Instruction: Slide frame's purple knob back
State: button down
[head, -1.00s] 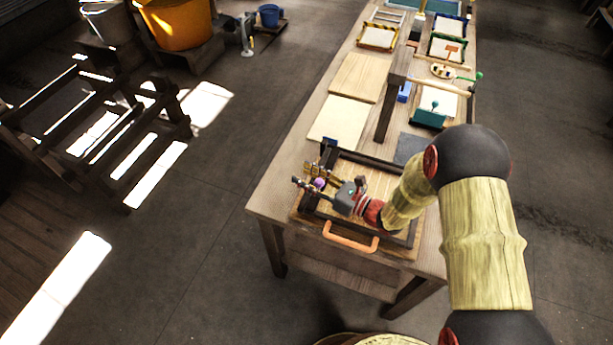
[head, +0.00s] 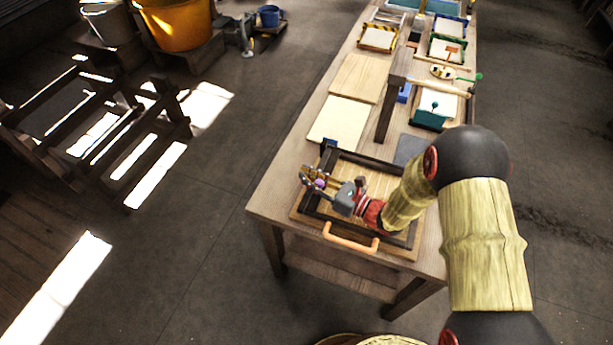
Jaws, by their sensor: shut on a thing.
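The frame (head: 398,240) is dark and rectangular and lies on a wooden board at the near end of the long table. An orange handle (head: 350,238) is on its near side. The purple knob (head: 320,183) shows as a small spot at the frame's left side, between the fingers of my gripper (head: 314,180). My gripper reaches across the frame from the right and is shut on the knob. The fingers hide most of the knob, and my arm covers the frame's right part.
The long table (head: 278,195) runs away to the back. A dark wooden rack (head: 95,120) is on the floor at left. The floor between is clear.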

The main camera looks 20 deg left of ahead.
dwell(0.4)
jog(key=v, duration=0.4)
jog(key=w+p+v, duration=0.1)
jog(key=v, duration=0.3)
jog(key=w+p+v, duration=0.1)
jog(key=v, duration=0.4)
jog(key=shift+w+d, duration=0.2)
jog(key=shift+d, duration=0.25)
jog(key=c, duration=1.7)
grip_release()
jog(key=shift+o, duration=0.4)
jog(key=shift+r, duration=0.1)
notch_tip(320, 180, up, 10)
jog(key=shift+o, duration=0.2)
